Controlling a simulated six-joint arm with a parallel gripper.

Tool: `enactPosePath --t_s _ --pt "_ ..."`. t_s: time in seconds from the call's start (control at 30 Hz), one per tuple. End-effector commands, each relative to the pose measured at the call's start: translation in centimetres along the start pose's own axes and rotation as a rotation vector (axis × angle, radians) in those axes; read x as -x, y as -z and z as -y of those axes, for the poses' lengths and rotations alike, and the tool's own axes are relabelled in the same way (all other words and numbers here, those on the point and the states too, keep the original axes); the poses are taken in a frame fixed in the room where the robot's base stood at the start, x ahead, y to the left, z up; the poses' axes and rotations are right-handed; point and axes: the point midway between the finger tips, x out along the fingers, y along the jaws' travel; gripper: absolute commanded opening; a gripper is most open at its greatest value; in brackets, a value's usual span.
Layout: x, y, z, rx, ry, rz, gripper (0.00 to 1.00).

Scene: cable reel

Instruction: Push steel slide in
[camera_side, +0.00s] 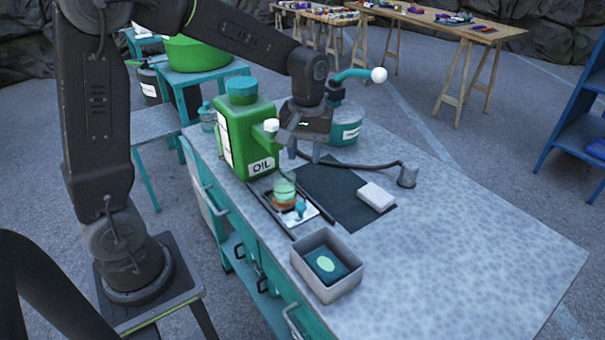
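A pale steel slide (309,216) sits between dark rails (270,212) on the table, in front of the green oil can. A glass with green and orange contents (284,192) stands at its far end, and a small teal knob (300,208) is on it. My gripper (303,154) hangs above and behind the slide, beside the oil can, and does not touch the slide. Its fingers are small and dark against the dark mat, so I cannot tell whether they are open or shut.
The green oil can (247,135) stands close left of my gripper. A teal crank machine (346,125) is behind it. A dark cable (365,165) runs to a grey post (407,176). A white block (376,196) lies on a dark mat (335,190). A grey bin (327,268) is in front. The right side of the table is clear.

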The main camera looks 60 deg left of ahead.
Motion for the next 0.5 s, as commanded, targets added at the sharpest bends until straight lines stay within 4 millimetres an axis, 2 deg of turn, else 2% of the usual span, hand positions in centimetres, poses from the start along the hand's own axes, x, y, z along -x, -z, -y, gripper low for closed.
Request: enactPosePath --t_s 0.3,0.4,0.5 --pt "-0.5 2.0 -3.6 -0.772 0.160 0.197 0.39" --pt "-0.6 2.3 -4.3 -0.941 0.183 0.255 0.39" --pt "-0.7 2.4 -4.6 -1.040 0.192 0.293 0.39"
